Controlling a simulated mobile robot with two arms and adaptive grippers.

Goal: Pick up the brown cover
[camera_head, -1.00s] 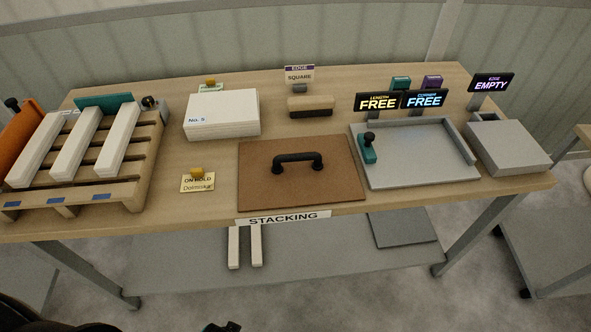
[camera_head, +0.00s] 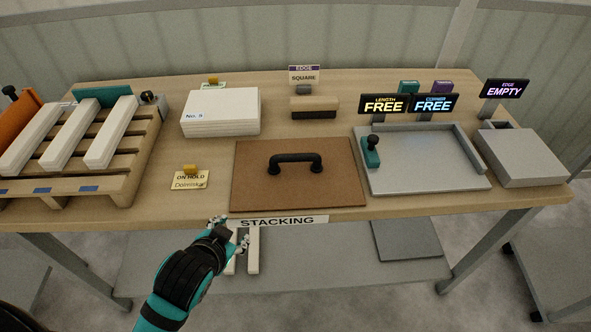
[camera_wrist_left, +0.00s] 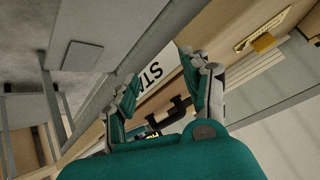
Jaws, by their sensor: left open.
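The brown cover (camera_head: 297,188) is a flat rectangular board with a black arched handle (camera_head: 295,158) on top. It lies flat on the table just behind the STACKING label (camera_head: 284,221). My left gripper (camera_head: 230,226) is open and empty, in front of the table's front edge, to the left of and nearer than the cover. In the left wrist view the two fingers of my left gripper (camera_wrist_left: 165,85) are spread apart, with the black handle (camera_wrist_left: 170,112) showing between and beyond them. Most of the board is hidden there. My right gripper is not in view.
A pallet with white bars (camera_head: 69,140) stands at the left. A white stack (camera_head: 221,112) and an ON HOLD card (camera_head: 189,180) are left of the cover. A grey tray (camera_head: 430,178) sits close on its right, then a grey box (camera_head: 520,158). A brush-like block (camera_head: 314,107) lies behind.

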